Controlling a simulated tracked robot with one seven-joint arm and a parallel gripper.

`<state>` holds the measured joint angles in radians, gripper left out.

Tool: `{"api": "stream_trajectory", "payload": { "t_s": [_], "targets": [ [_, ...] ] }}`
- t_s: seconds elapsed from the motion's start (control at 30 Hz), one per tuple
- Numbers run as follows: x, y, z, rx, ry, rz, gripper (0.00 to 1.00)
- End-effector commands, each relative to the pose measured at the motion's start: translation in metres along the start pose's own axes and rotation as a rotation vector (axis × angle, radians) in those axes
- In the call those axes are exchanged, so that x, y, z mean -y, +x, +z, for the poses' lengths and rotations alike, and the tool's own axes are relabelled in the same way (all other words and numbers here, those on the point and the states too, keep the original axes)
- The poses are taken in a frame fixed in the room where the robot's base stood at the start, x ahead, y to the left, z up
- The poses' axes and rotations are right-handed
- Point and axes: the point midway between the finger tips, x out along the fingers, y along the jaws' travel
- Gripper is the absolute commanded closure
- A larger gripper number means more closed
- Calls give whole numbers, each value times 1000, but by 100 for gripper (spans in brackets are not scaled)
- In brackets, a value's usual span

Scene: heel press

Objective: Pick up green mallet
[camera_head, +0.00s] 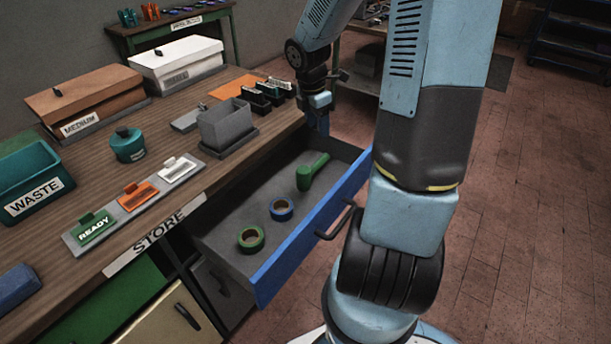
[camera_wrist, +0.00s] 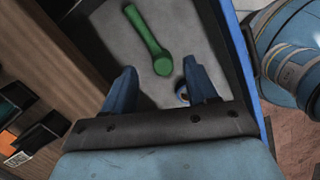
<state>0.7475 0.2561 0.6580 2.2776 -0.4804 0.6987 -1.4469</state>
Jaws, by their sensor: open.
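The green mallet (camera_head: 312,172) lies in the open drawer (camera_head: 262,272), near its far end, beyond two tape rolls. In the wrist view the mallet (camera_wrist: 148,40) lies on the grey drawer floor, its thicker end nearest my gripper. My gripper (camera_head: 320,118) is above the far end of the drawer. In the wrist view its two blue fingers (camera_wrist: 162,80) are spread apart and empty, with the mallet just beyond the tips. Nothing hides the mallet in the head view.
A blue-rimmed tape roll (camera_head: 282,209) and a green tape roll (camera_head: 251,239) lie in the drawer. The workbench (camera_head: 237,171) bears a grey bin (camera_head: 226,124), black holders (camera_head: 262,101) and a teal waste bin (camera_head: 30,180). Open floor (camera_head: 530,200) lies to the right.

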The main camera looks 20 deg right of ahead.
Motion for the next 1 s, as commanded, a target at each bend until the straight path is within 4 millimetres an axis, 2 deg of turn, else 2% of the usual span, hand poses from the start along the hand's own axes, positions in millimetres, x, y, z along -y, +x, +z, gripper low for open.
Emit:
{"api": "stream_trajectory", "payload": {
  "t_s": [0.03, 0.2, 0.4, 0.57, 1.0],
  "targets": [
    [-4, 12, 3, -26, -50, -4, 43],
    [-16, 41, 7, -90, -230, 11, 43],
    [-24, 58, 10, -135, -352, 39, 43],
    [-26, 67, 9, -143, -381, 46, 43],
    [-27, 135, -2, -143, -380, 45, 43]
  ]
}}
